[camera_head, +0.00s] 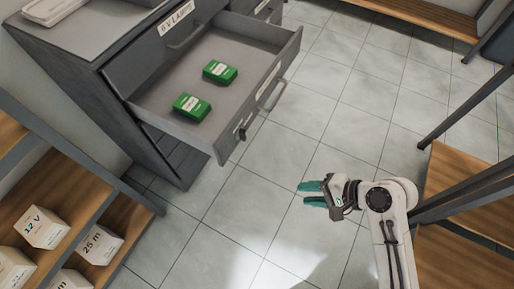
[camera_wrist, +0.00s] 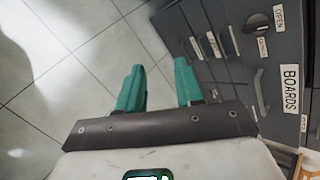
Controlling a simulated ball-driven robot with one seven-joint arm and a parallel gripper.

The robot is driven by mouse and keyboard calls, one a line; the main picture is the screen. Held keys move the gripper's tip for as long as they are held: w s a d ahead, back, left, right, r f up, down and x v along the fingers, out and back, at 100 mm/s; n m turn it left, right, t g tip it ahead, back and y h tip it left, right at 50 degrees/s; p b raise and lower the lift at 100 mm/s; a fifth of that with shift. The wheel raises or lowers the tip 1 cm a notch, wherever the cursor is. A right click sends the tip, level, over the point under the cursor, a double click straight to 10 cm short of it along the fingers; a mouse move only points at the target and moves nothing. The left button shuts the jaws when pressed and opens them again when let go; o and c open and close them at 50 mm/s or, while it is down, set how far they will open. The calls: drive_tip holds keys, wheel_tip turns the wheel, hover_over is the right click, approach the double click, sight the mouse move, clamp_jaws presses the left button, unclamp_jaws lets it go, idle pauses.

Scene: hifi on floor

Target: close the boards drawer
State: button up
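A grey drawer (camera_head: 239,131) stands pulled out of the cabinet in the head view, with two green boxes (camera_head: 220,72) (camera_head: 192,107) inside. Its front has a bar handle and small labels I cannot read here. In the wrist view, a grey front with a handle carries a white BOARDS label (camera_wrist: 291,89) at the right; I cannot tell for sure whether it is the pulled-out drawer. My gripper (camera_head: 312,194) is open and empty, its teal fingers apart, to the right of and apart from the drawer front. The fingers also show in the wrist view (camera_wrist: 160,88).
The cabinet (camera_head: 70,85) stands at the upper left. A wooden shelf (camera_head: 60,195) with white boxes is at the lower left. More shelving (camera_head: 465,205) is close to my arm on the right. Tiled floor (camera_head: 265,195) lies clear between. Other fronts carry labels, one reading OPEN (camera_wrist: 279,18).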

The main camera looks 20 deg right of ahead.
drive_tip(key=w+m+t+y+b, duration=0.1)
drive_tip(key=m, duration=0.1)
drive_tip(key=w+f+m+t+y+b, duration=0.1)
drive_tip(key=w+m, duration=0.1)
drive_tip(key=w+a+m+b, duration=0.1)
drive_tip(key=m+b, duration=0.1)
drive_tip(key=shift+w+f+t+y, duration=0.25)
drive_tip(key=shift+f+t+y, duration=0.15)
drive_tip(key=shift+c, duration=1.4)
drive_tip(key=w+r+m+t+b, duration=0.1)
drive_tip(key=m, duration=0.1)
drive_tip(key=w+m+t+y+b, duration=0.1)
drive_tip(key=m, duration=0.2)
drive_tip(key=w+d+r+m+t+y+b, duration=0.1)
drive_tip(key=w+m+t, duration=0.1)
drive_tip(key=shift+d+r+m+b, duration=0.1)
drive_tip(key=shift+r+m+b, duration=0.2)
drive_tip(key=shift+r+m, duration=0.1)
clamp_jaws()
approach(245, 136)
drive_tip(key=x, duration=0.3)
drive_tip(key=b+x, duration=0.1)
drive_tip(key=x, duration=0.2)
drive_tip(key=shift+w+a+f, duration=0.2)
drive_tip(key=shift+f, duration=0.05)
drive_tip(key=shift+w+a, duration=0.1)
